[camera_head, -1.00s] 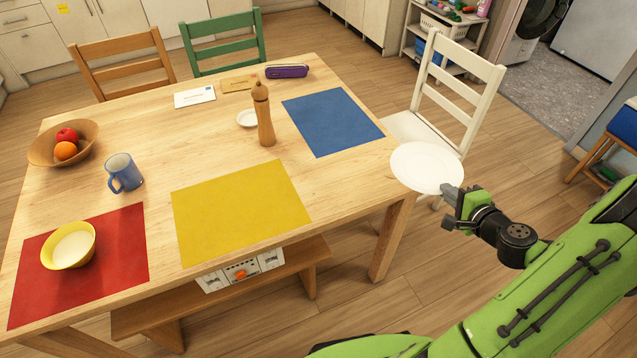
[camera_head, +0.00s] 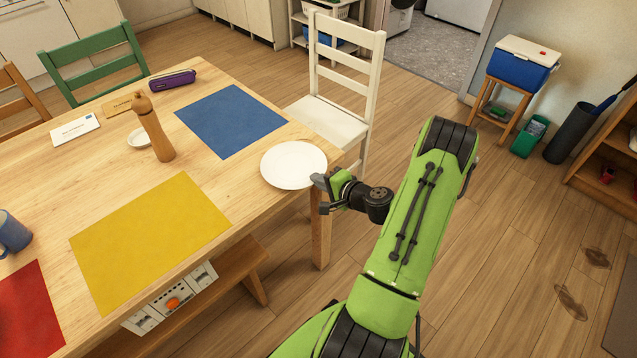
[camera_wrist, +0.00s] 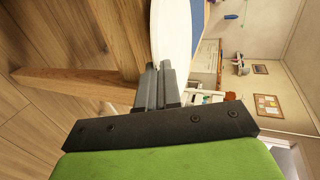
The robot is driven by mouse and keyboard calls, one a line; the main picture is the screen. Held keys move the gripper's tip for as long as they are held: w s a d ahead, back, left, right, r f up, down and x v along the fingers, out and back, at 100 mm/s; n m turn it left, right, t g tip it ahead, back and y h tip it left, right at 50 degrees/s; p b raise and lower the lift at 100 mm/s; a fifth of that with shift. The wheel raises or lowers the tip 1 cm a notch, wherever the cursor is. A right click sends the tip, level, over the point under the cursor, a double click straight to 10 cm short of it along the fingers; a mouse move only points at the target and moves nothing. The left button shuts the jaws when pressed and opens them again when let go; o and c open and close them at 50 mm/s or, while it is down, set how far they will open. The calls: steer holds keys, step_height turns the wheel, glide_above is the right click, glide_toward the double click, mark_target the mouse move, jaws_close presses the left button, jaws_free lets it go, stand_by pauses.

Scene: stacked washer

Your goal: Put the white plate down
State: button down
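The white plate (camera_head: 293,164) is at the near right corner of the wooden table (camera_head: 160,190), in front of the white chair. My gripper (camera_head: 320,181) is shut on the plate's right rim, from the table's edge side. The wrist view also shows the plate (camera_wrist: 171,35) nearly edge-on, with the two fingers (camera_wrist: 155,82) close together at its rim. The plate looks level. I cannot tell whether it touches the tabletop or hangs just above it.
A blue mat (camera_head: 230,120) and a yellow mat (camera_head: 150,240) lie left of the plate. A white chair (camera_head: 343,90) stands behind the plate. Bare wood surrounds the plate's left side.

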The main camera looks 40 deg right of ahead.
steer(key=shift+r, duration=0.1)
steer(key=c, duration=1.3)
jaws_free()
steer(key=shift+c, duration=0.2)
